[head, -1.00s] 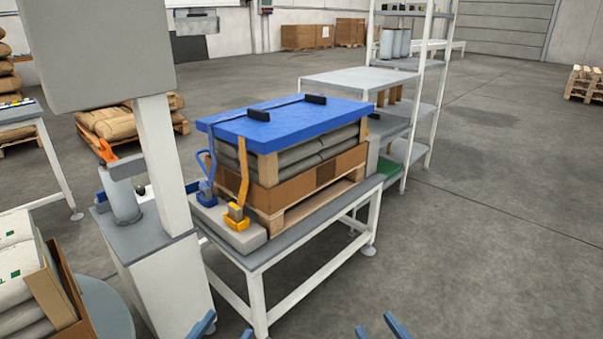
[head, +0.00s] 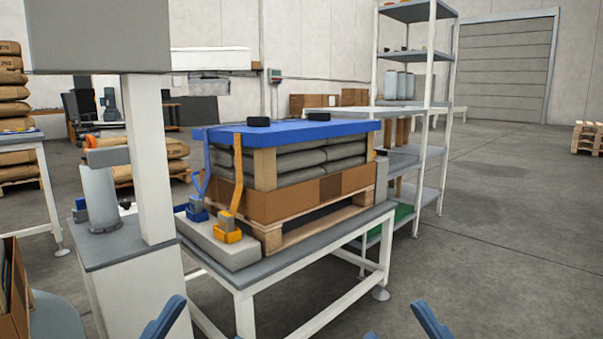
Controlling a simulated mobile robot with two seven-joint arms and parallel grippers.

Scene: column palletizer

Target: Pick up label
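I cannot make out a label in the head view. A pallet load (head: 300,165) of grey sacks stands on a white-framed table, with a blue top sheet (head: 290,131) over it. My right gripper (head: 402,329) is at the bottom edge, right of centre, with its blue fingers apart and nothing seen between them. My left gripper (head: 202,326) is at the bottom, left of centre. One blue finger shows well and the other barely shows at the frame edge, apart from it. Both grippers are in front of the table and touch nothing visible.
A white column with a grey box (head: 98,36) and a cabinet (head: 140,285) stands at the left. The table (head: 300,262) is close in front. A metal shelf rack (head: 412,52) stands behind it.

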